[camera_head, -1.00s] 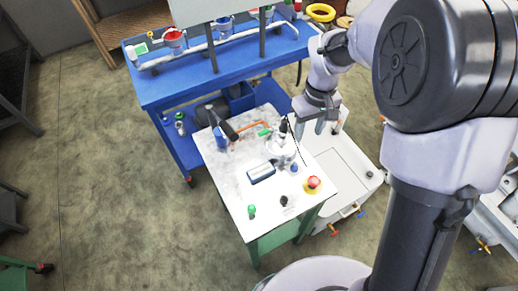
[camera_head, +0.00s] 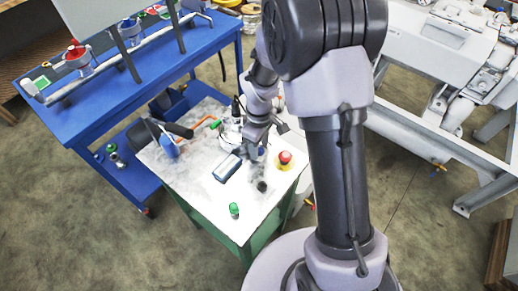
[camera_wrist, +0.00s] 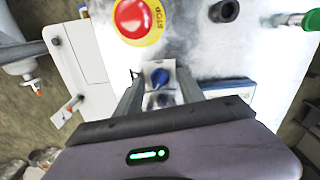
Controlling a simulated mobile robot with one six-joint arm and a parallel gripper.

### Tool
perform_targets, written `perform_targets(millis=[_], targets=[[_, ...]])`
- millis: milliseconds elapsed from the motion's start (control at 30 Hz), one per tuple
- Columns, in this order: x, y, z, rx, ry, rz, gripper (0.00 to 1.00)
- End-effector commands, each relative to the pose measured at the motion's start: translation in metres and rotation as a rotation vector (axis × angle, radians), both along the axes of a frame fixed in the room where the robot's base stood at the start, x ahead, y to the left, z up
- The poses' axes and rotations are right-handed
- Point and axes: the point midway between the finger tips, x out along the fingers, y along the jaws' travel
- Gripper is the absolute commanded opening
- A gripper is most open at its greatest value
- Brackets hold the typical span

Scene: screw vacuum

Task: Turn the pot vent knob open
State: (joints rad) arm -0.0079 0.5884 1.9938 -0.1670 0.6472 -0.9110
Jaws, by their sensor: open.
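A small blue knob (camera_wrist: 158,77) on a pale square mount shows in the wrist view, in the gap between the two fingers of my gripper (camera_wrist: 159,86). The fingers are open and stand to either side of the knob; I cannot tell whether either touches it. In the head view my gripper (camera_head: 256,154) is low over the white tabletop (camera_head: 200,195), left of the red stop button (camera_head: 285,157), and hides the knob. The silver pot (camera_head: 228,136) is partly hidden behind my arm.
The red stop button on its yellow base also shows close by in the wrist view (camera_wrist: 139,19). A grey-blue box (camera_head: 227,168), a black knob (camera_head: 261,186) and a green-topped part (camera_head: 234,209) are on the table. A blue workbench (camera_head: 110,105) stands behind.

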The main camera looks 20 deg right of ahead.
Motion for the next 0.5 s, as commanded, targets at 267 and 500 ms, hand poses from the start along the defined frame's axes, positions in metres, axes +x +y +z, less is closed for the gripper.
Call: perform_targets(millis=[267,500], targets=[[0.0001,0.0001,-0.0007,0.000,0.000,0.000,0.40],[0.0002,0.0001,-0.0006,0.000,0.000,0.000,0.00]])
